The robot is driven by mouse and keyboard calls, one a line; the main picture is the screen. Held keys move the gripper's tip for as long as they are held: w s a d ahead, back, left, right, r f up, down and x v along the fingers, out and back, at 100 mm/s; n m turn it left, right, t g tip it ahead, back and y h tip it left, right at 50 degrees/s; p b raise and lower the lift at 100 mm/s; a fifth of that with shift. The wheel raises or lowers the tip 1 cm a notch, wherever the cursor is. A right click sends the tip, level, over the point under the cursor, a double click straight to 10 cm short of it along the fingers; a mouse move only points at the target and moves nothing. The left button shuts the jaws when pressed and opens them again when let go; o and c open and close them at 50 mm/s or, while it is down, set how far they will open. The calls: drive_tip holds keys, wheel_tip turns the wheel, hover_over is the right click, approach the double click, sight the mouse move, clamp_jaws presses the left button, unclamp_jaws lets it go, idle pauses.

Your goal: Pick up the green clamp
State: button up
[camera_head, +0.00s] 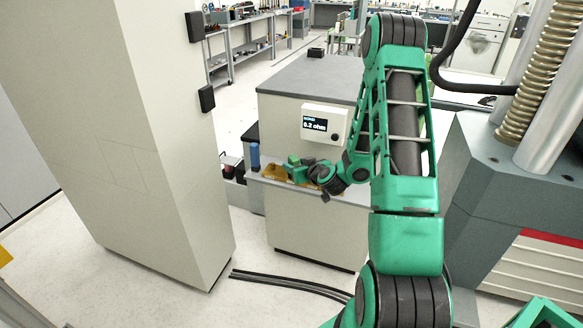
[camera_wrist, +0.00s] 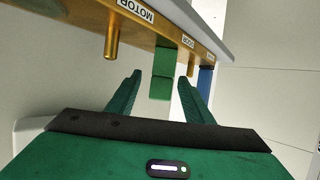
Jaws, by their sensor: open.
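The green clamp (camera_wrist: 162,72) is a green block shape in the wrist view, just below the labelled edge of a yellow rack (camera_wrist: 176,38). My gripper (camera_wrist: 159,78) is open, with one green finger on each side of the clamp. The clamp lies between the fingertips, apart from both as far as I can see. In the head view my gripper (camera_head: 302,172) is low at the rack (camera_head: 273,172) on the bench front. There the clamp is hard to tell from my green fingers.
A brass-coloured peg (camera_wrist: 111,40) hangs from the rack left of the clamp, and a blue item (camera_wrist: 205,78) is to the right, also seen in the head view (camera_head: 255,156). A meter box (camera_head: 325,122) is above my gripper. A tall cabinet (camera_head: 130,130) stands left.

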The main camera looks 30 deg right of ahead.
sight(290, 160)
drive_tip(key=shift+r+x, duration=0.15)
drive_tip(key=shift+x, duration=1.25)
drive_tip(key=shift+r+x, duration=0.2)
drive_tip(key=shift+x, duration=1.25)
drive_tip(key=shift+w, duration=0.15)
drive_tip(key=shift+c, duration=0.6)
clamp_jaws()
